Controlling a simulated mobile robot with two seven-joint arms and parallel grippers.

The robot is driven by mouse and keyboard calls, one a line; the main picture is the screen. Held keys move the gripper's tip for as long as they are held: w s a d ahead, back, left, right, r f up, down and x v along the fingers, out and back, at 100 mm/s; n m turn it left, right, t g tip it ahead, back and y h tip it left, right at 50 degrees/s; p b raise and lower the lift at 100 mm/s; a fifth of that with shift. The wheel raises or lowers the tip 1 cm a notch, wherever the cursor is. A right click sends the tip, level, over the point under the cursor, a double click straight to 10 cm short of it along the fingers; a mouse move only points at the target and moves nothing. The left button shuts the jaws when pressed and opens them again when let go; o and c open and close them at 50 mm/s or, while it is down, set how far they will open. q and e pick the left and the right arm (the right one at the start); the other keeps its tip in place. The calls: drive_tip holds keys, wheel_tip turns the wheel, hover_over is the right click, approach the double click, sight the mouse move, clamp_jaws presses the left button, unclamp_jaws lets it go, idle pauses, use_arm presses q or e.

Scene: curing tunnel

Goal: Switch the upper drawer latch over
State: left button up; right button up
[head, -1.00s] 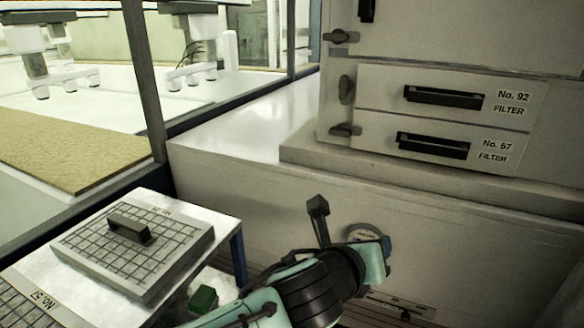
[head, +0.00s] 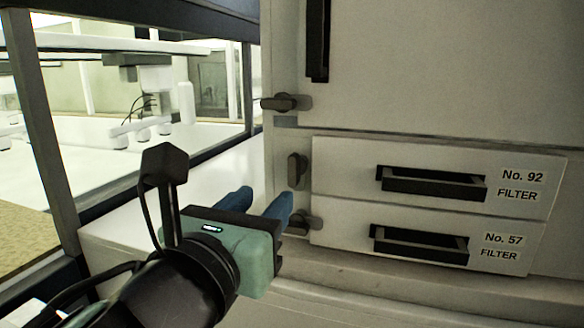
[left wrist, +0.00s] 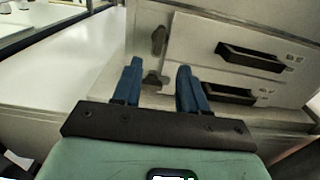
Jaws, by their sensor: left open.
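The upper drawer latch (head: 297,170) is a dark knob standing upright beside the upper drawer (head: 345,162), labelled No. 92 FILTER. It also shows upright in the left wrist view (left wrist: 158,41), beyond my fingertips. The lower latch (head: 311,222) lies sideways beside the lower drawer (head: 345,222), No. 57, partly behind my finger. My left gripper (head: 264,201) is open and empty, with two blue fingers pointing at the cabinet. In the head view it is left of and below the upper latch. In the left wrist view the lower latch (left wrist: 153,79) shows between the fingers (left wrist: 160,70).
A third latch (head: 287,102) lies sideways higher up, by a door with a dark vertical handle (head: 318,40). Both drawers have black handles. A ledge (head: 400,275) runs below the drawers. A dark frame post (head: 42,120) stands at left.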

sight(292, 172)
use_arm(q)
drive_tip(key=p+x, duration=0.1)
drive_tip(key=x, duration=1)
drive_tip(key=shift+p, duration=0.4)
drive_tip(key=shift+w, duration=0.3)
drive_tip(key=shift+s, duration=0.1)
clamp_jaws()
use_arm(e)
drive_tip(key=w+r, duration=0.2)
drive_tip(key=shift+w+r, duration=0.25)
drive_tip(key=shift+r, duration=0.15)
